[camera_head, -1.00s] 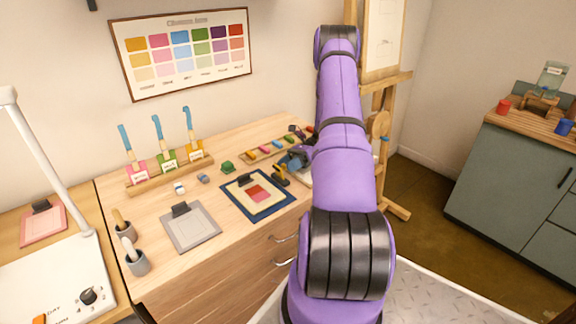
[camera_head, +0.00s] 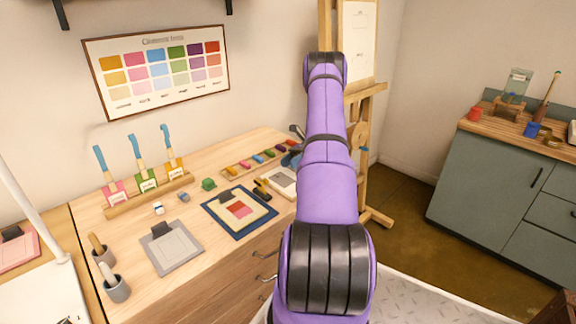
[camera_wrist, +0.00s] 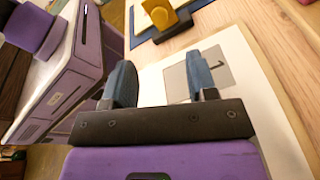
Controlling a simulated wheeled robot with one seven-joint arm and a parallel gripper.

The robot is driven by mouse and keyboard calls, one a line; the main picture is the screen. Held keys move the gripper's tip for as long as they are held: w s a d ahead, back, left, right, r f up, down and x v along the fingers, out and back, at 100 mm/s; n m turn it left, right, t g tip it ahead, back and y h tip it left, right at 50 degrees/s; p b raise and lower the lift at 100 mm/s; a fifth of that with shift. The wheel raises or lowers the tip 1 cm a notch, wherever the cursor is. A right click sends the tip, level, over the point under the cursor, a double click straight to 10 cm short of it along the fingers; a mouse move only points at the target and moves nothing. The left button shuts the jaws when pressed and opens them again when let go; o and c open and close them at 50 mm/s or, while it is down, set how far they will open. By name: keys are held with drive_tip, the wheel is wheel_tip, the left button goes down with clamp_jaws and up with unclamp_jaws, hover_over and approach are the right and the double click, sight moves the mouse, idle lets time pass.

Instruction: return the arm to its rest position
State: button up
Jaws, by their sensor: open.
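My arm (camera_head: 325,165) rises in the middle of the head view and bends at the top. In the head view my gripper is mostly hidden behind the arm; a bit of blue shows at the arm's left edge. In the wrist view my gripper (camera_wrist: 162,82) has two blue fingers spread apart with nothing between them. It is over a pale board (camera_wrist: 235,75) with a grey square, which also shows in the head view (camera_head: 279,181) left of the arm.
A navy mat (camera_head: 211,219) with a colour card and a grey clipboard (camera_head: 171,247) lie on the wooden table. A brush rack (camera_head: 150,196) and a row of colour blocks (camera_head: 255,160) stand behind. An easel (camera_head: 378,92) is right of the arm. Floor is free before the cabinet (camera_head: 490,190).

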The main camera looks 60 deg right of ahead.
idle(0.4)
drive_tip(key=w+a+r+n+g+h, duration=0.3)
drive_tip(key=w+a+r+n, duration=0.1)
drive_tip(key=a+r, duration=0.6)
drive_tip(key=w+a+r+n+g+h, duration=0.2)
drive_tip(key=w+a+r+n+h, duration=0.15)
drive_tip(key=a+r, duration=0.7)
drive_tip(key=s+a+r+n+t+h, duration=0.1)
drive_tip(key=s+a+r+n+h, duration=0.2)
drive_tip(key=s+a+r+n, duration=0.35)
drive_tip(key=s+a+r+n+h, duration=0.35)
drive_tip(key=a+r, duration=0.45)
drive_tip(key=a, duration=0.4)
drive_tip(key=s+a+n+t+h, duration=0.2)
drive_tip(key=s+a+n+t, duration=0.3)
drive_tip(key=s, duration=0.7)
drive_tip(key=shift+s+a+r+n+t, duration=0.25)
drive_tip(key=shift+a+r+n+t, duration=0.1)
drive_tip(key=shift+a+n, duration=1.1)
drive_tip(key=shift+a, duration=0.1)
